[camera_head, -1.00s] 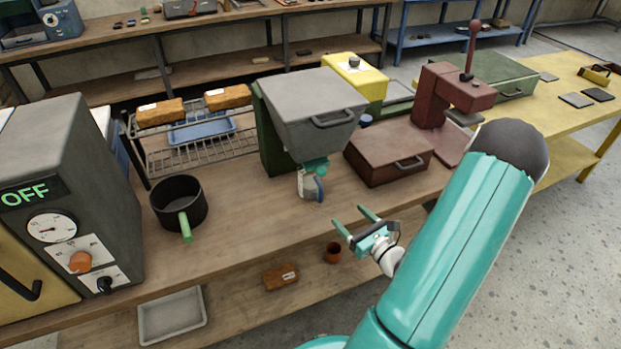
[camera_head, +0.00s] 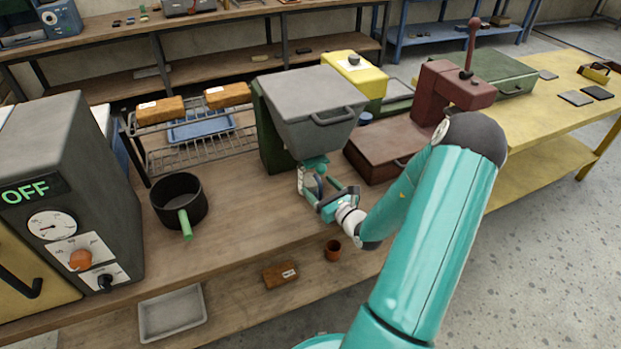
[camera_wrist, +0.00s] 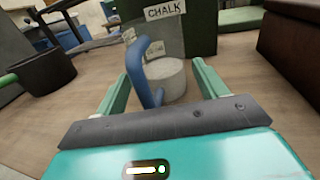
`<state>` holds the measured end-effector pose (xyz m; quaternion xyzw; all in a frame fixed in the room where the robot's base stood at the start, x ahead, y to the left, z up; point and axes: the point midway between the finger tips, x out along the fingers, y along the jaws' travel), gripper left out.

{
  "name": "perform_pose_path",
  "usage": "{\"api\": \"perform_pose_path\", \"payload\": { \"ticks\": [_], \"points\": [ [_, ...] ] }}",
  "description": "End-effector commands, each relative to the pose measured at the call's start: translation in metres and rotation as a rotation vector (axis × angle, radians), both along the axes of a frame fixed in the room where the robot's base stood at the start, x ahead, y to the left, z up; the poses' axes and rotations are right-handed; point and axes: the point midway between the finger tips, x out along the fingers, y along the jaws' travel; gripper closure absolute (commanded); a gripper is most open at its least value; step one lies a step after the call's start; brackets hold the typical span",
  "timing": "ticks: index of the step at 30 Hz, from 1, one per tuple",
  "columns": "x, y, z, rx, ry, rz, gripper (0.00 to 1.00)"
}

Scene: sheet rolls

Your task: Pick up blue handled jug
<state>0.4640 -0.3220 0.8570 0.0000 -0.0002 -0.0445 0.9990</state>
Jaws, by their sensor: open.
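The jug is small and pale with a blue handle. In the head view the jug (camera_head: 304,181) stands on the wooden bench under the teal spout of the grey hopper, partly hidden by my gripper. In the wrist view the jug's pale body (camera_wrist: 172,78) is just beyond the fingertips, and its blue handle (camera_wrist: 137,68) points toward me, between the two teal fingers. My gripper (camera_head: 330,182) is open around the handle, with a finger on each side; it also shows in the wrist view (camera_wrist: 160,85). I cannot tell whether either finger touches the jug.
The grey hopper (camera_head: 312,105) hangs over the jug. A black pot (camera_head: 177,196) with a green handle stands to the left. A dark red box (camera_head: 385,150) stands close on the right. The bench between pot and jug is clear.

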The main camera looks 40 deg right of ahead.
Motion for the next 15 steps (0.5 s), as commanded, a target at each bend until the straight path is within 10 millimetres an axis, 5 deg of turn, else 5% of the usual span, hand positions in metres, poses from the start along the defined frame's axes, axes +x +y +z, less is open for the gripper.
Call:
{"api": "perform_pose_path", "payload": {
  "ticks": [6, 15],
  "points": [
    [0.0020, -0.0005, -0.0001, 0.000, 0.000, -0.001, 0.29],
    [0.0017, -0.0005, 0.0000, 0.000, 0.000, -0.001, 0.86]
  ]
}}
